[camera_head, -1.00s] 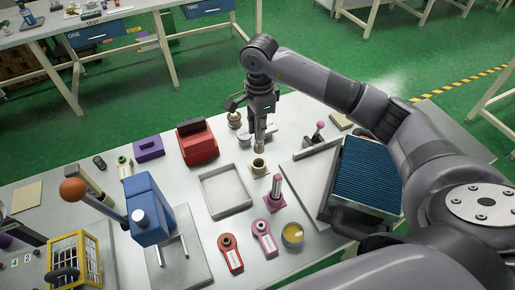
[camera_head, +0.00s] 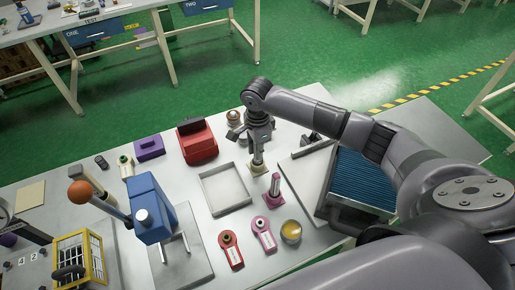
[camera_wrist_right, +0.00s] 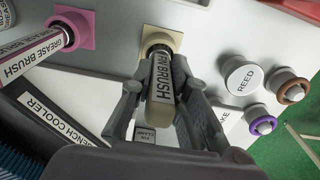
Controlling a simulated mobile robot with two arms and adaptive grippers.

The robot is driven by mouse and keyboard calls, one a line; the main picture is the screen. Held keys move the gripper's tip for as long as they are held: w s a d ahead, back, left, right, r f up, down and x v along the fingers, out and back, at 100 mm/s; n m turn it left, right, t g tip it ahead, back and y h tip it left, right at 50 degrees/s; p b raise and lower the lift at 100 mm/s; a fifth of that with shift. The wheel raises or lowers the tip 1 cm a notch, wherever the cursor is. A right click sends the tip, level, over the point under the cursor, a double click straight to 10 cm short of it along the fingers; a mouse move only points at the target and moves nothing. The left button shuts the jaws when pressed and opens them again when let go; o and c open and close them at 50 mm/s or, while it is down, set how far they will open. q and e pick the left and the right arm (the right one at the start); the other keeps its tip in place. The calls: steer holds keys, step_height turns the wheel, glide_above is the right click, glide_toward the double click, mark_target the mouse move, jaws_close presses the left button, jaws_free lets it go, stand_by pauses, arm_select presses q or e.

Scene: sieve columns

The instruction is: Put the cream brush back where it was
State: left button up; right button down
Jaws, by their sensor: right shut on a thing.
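The cream brush (camera_wrist_right: 161,88), with a partly hidden label ending in BRUSH, is between the fingers of my right gripper (camera_wrist_right: 155,95), which is shut on its handle. In the right wrist view its far end meets the round socket of the square cream holder (camera_wrist_right: 174,38); how deep it sits I cannot tell. In the head view my right gripper (camera_head: 258,158) points down just over that holder, and its fingers hide most of the brush. My left gripper is not in view.
A pink grease brush (camera_head: 275,184) stands in its pink holder close by. An empty grey tray (camera_head: 204,196) lies to the left, a red block-like device (camera_head: 198,143) behind. A blue ribbed box (camera_head: 362,180) is at right. Capped jars, one marked REED (camera_wrist_right: 240,76), stand near the gripper.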

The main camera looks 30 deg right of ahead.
steer(key=shift+f, duration=0.2)
steer(key=c, duration=1.5)
jaws_free()
steer(key=shift+c, duration=0.2)
steer(key=shift+r, duration=0.1)
steer(key=shift+r, duration=0.15)
step_height(320, 180, up, 11)
steer(key=b, duration=0.3)
steer(key=shift+r, duration=0.5)
steer(key=shift+f, duration=0.1)
